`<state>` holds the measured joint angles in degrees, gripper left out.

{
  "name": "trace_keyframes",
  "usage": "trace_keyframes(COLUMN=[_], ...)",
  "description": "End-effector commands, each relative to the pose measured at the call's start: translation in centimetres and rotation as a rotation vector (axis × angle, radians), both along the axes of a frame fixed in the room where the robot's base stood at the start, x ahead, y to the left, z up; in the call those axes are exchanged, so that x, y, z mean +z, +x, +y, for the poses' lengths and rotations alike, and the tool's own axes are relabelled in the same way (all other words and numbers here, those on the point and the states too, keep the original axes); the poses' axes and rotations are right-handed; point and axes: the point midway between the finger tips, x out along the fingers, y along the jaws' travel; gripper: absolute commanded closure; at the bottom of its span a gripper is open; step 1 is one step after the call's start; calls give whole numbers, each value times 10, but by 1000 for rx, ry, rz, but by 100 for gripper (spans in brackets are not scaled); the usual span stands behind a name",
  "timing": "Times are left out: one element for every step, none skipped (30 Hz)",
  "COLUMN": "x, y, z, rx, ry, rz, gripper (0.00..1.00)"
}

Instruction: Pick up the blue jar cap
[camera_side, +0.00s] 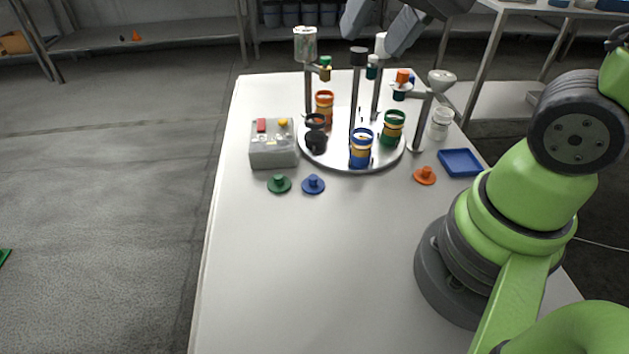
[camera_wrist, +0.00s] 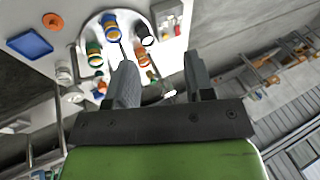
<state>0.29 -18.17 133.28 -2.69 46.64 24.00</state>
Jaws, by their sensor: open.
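The blue jar cap (camera_side: 313,184) lies on the white table in the side view, with its knob up. It is close to the right of a green cap (camera_side: 279,184) and in front of the round turntable. I do not see the blue cap in the wrist view. My gripper (camera_side: 371,44) is high at the top of the side view, above and behind the turntable, well away from the cap. In the wrist view its jaws (camera_wrist: 160,60) are apart with nothing held between them.
The turntable (camera_side: 340,161) bears several coloured jars, with tall posts around it. A grey control box (camera_side: 274,156) stands behind the caps. An orange cap (camera_side: 425,175) and blue tray (camera_side: 460,162) lie to the right. The table's front area is clear.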

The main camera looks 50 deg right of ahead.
Motion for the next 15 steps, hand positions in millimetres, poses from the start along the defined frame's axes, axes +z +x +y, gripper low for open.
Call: trace_keyframes(x=[-12,-18,-28,-36,-44,-56,-66,-76,-90,-100,-111,-124,-134,-142,-153], y=[15,22,33,40,47,56,62,68,75,79,83,88,90,92,94], z=[-2,-4,-5,-7,-8,-10,-11,-12,-14,-15,-16,-17,-18,-19,-19], rx=[-69,-111,-170,-214,-259,-317,-362,-407,-465,-507,-546,-597,-632,-664,-702], ry=[17,27,39,47,56,63,68,73,78,80,81,83,83,83,83], rz=[60,88,124,151,178,212,239,263,296,318,338,363,380,395,412], gripper=[52,52,52,52,52,52,52,52,52,52,52,52,52,52,52])
